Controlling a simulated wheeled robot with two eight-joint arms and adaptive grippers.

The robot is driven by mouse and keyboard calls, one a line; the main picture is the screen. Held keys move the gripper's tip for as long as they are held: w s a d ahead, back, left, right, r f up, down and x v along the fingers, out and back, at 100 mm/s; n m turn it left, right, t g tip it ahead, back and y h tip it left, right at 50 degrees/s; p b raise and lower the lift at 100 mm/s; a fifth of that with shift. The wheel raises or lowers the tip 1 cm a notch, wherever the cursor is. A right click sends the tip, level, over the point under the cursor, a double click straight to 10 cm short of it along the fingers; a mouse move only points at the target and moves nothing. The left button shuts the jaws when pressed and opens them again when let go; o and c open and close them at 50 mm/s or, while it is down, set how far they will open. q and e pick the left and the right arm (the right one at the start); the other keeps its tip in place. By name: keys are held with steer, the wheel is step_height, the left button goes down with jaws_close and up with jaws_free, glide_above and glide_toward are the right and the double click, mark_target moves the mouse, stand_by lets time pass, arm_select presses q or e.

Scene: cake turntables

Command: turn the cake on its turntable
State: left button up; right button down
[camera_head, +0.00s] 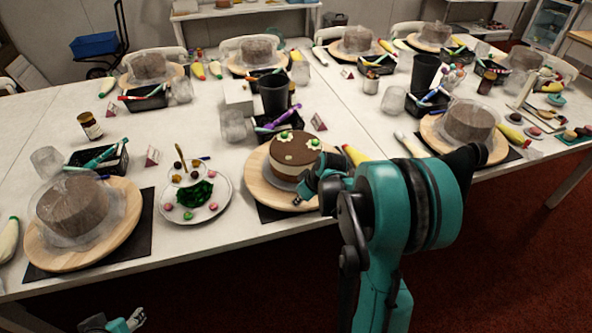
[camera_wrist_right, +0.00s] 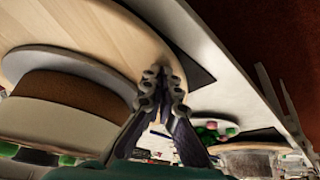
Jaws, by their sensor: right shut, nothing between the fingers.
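The cake (camera_head: 284,166), brown and cream layered with green and white decorations on top, stands on a round wooden turntable (camera_head: 263,188) near the table's front edge. My right gripper (camera_head: 325,188) is at the turntable's right side, close to the cake. In the right wrist view the cake (camera_wrist_right: 75,88) is at left on the pale wooden turntable (camera_wrist_right: 95,28). There my right gripper (camera_wrist_right: 163,80) is shut and empty, its fingertips at the turntable's rim; whether they touch it is unclear. My left gripper (camera_head: 125,322) is low at the bottom left, below the table edge; its jaw opening is unclear.
A plate (camera_head: 222,207) with green and pink sweets lies left of the turntable. A wrapped cake (camera_head: 72,205) on another turntable is farther left, and another wrapped cake (camera_head: 468,122) is at right. A black cup (camera_head: 273,95) and pen tray stand behind. The table is crowded.

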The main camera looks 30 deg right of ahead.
steer(key=shift+s+d, duration=0.1)
steer(key=shift+d, duration=0.1)
steer(key=shift+s+d, duration=0.4)
steer(key=shift+d, duration=0.45)
steer(key=shift+r, duration=0.1)
steer(key=shift+r+p, duration=1.1)
steer(key=shift+r, duration=0.2)
step_height(320, 180, up, 6)
steer(key=p, duration=0.4)
steer(key=shift+p, duration=0.35)
